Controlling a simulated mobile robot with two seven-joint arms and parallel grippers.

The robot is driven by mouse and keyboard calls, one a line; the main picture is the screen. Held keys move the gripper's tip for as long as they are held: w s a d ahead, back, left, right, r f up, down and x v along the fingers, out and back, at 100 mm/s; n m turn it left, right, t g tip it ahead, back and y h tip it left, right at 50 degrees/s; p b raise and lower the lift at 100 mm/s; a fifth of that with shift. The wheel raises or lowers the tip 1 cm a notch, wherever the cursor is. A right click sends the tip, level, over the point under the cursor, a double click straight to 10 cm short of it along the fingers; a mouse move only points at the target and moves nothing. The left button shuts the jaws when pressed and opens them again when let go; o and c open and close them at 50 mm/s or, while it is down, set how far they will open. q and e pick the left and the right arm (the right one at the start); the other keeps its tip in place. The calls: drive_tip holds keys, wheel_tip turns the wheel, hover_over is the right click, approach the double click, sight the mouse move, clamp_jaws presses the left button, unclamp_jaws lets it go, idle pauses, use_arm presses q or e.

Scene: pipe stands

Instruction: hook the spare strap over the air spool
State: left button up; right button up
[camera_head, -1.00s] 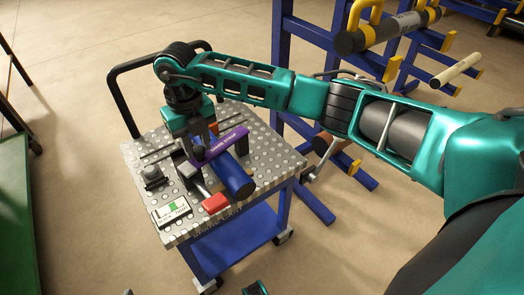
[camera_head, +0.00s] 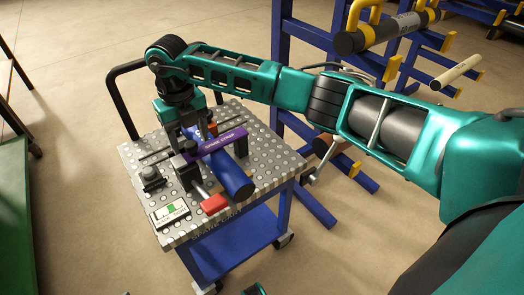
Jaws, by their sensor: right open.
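A purple strap (camera_head: 224,141) with pale lettering, too small to read, lies across a blue pipe spool (camera_head: 236,181) on the cart top. The strap shows on the upper side of the pipe; its underside is hidden. My right gripper (camera_head: 207,132) is open at the far side of the strap, close above the blue pipe. I cannot tell whether a finger touches the strap or pipe.
The perforated metal cart top (camera_head: 258,160) carries a dark clamp with a red handle (camera_head: 214,204), a black knob (camera_head: 151,177) and a label plate (camera_head: 170,213). A blue rack (camera_head: 304,36) at right holds a dark pipe with yellow straps (camera_head: 388,34).

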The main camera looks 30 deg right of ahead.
drive_tip(key=shift+w+r+p, duration=0.15)
drive_tip(key=shift+r+p, duration=0.7)
drive_tip(key=shift+p, duration=0.15)
wheel_tip(320, 180, up, 5)
drive_tip(key=p, duration=0.4)
use_arm(q)
wheel_tip(320, 180, up, 5)
drive_tip(key=shift+f, duration=0.1)
